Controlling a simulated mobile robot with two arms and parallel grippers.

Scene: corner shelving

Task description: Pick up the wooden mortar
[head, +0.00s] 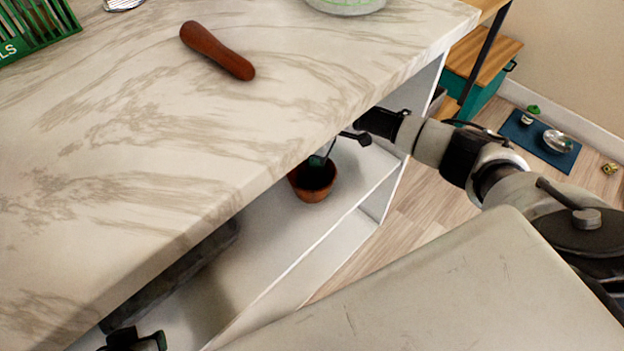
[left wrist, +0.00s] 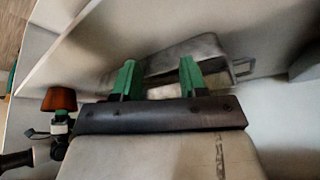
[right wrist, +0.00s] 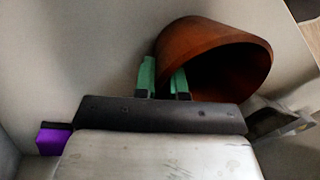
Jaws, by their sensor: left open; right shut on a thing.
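The wooden mortar (head: 314,193) is a reddish-brown cup inside the white shelving, below the countertop edge. My right gripper (head: 318,161) is shut on its rim, with one finger inside the cup. The right wrist view shows the green fingers (right wrist: 165,82) pinching the wall of the mortar (right wrist: 215,55). I cannot tell whether the mortar touches the shelf board. The mortar also shows at the left of the left wrist view (left wrist: 58,98). My left gripper (left wrist: 157,80) is open, in front of a grey object (left wrist: 195,48) with a handle-like opening.
A brown wooden pestle (head: 217,51) lies on the marble countertop (head: 130,130). A green crate (head: 40,32) stands at the far left. A dark grey object (head: 180,272) is on the shelf under the counter. A purple block (right wrist: 54,139) shows in the right wrist view.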

